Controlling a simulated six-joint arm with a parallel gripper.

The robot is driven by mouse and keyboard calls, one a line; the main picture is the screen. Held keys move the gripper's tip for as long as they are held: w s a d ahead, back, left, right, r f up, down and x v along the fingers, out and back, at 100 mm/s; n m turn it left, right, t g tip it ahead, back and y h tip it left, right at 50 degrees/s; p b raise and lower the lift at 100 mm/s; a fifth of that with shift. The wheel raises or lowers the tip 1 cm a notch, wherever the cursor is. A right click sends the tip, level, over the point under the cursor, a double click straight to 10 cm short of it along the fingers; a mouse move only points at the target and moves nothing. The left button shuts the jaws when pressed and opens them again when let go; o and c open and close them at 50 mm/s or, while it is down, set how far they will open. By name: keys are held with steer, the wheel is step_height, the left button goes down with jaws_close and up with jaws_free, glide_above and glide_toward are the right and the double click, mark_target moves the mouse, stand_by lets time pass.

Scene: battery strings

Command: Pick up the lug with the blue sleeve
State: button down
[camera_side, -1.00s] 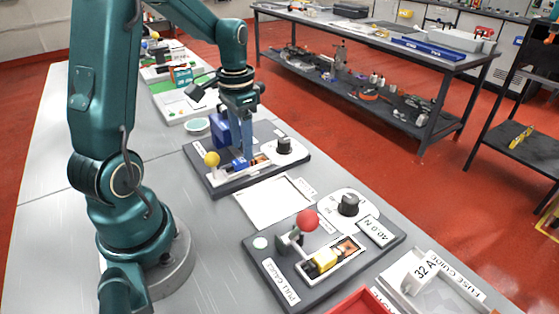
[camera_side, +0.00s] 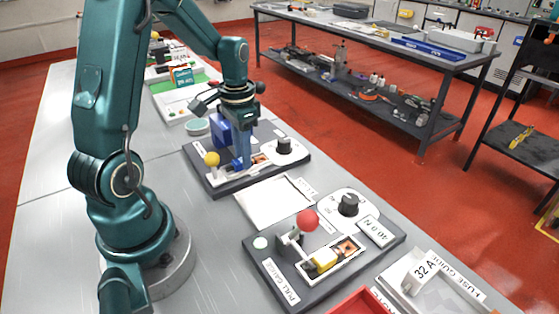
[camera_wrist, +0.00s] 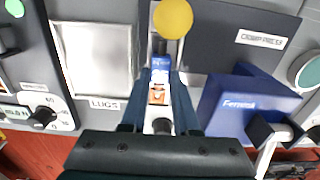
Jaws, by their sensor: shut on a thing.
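The lug with the blue sleeve (camera_wrist: 160,64) lies in the white channel of the compress station, with its copper-coloured part (camera_wrist: 157,97) showing in the wrist view. In the side view its blue sleeve (camera_side: 237,164) is partly hidden by my fingers. My gripper (camera_side: 241,157) points down at the station, and its two fingers flank the lug in the wrist view (camera_wrist: 158,100). It is shut on the lug. I cannot tell whether the lug is clear of the channel.
A yellow lever knob (camera_side: 211,159) stands close to the lug, and a blue block (camera_wrist: 240,108) is on the other side. A black dial (camera_side: 284,145) sits on the same board. The pull gauge (camera_side: 282,286) with a red knob and a yellow-sleeved lug (camera_side: 325,260) is nearer the camera.

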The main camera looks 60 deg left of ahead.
steer(key=shift+r, duration=2.5)
